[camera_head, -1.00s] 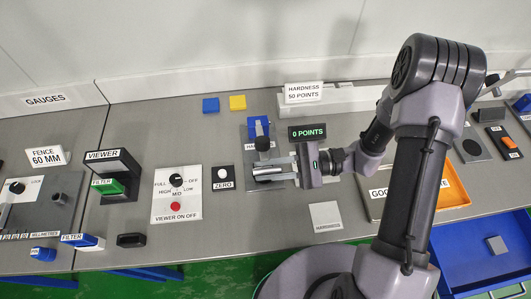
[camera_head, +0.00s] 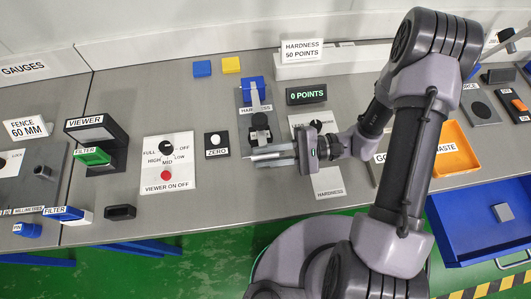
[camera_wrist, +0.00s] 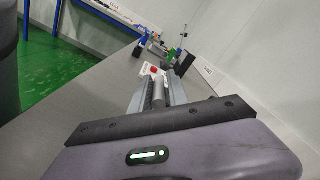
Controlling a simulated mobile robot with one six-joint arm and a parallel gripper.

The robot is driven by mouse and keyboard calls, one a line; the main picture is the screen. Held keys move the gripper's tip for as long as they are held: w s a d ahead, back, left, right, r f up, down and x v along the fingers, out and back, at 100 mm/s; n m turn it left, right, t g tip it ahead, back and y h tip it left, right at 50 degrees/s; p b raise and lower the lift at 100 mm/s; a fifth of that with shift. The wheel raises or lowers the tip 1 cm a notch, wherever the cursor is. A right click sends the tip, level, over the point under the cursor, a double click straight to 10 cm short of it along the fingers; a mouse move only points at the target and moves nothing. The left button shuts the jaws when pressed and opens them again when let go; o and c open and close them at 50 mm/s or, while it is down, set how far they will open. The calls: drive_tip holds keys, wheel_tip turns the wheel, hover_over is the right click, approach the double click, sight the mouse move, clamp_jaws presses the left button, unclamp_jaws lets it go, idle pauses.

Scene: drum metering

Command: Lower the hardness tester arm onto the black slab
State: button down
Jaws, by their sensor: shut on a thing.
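The hardness tester (camera_head: 243,105) stands on a grey base behind the table's middle, with a blue block at its rear. Its pale arm (camera_head: 254,94) runs forward from the blue block to a dark head (camera_head: 260,122). My gripper (camera_head: 270,155) is just in front of the dark head, with its fingers pointing left. It is shut on a grey bar (camera_wrist: 158,92), which shows between the fingers in the wrist view; it appears to be the arm's handle. I cannot make out a black slab under the head, nor whether anything touches it.
The display (camera_head: 306,95) beside the tester reads 0 points. The zero button (camera_head: 217,143) and the viewer switch panel (camera_head: 168,160) lie to the left. A grey hardness plate (camera_head: 328,181) lies right of the gripper. An orange waste tray (camera_head: 462,150) is farther right.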

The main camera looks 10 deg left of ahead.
drive_tip(key=shift+w, duration=0.2)
drive_tip(key=c, duration=1.4)
unclamp_jaws()
drive_tip(key=shift+w, duration=0.2)
drive_tip(key=shift+s, duration=0.2)
drive_tip(key=p+v, duration=0.3)
drive_tip(key=v, duration=1.4)
drive_tip(key=shift+d, duration=0.2)
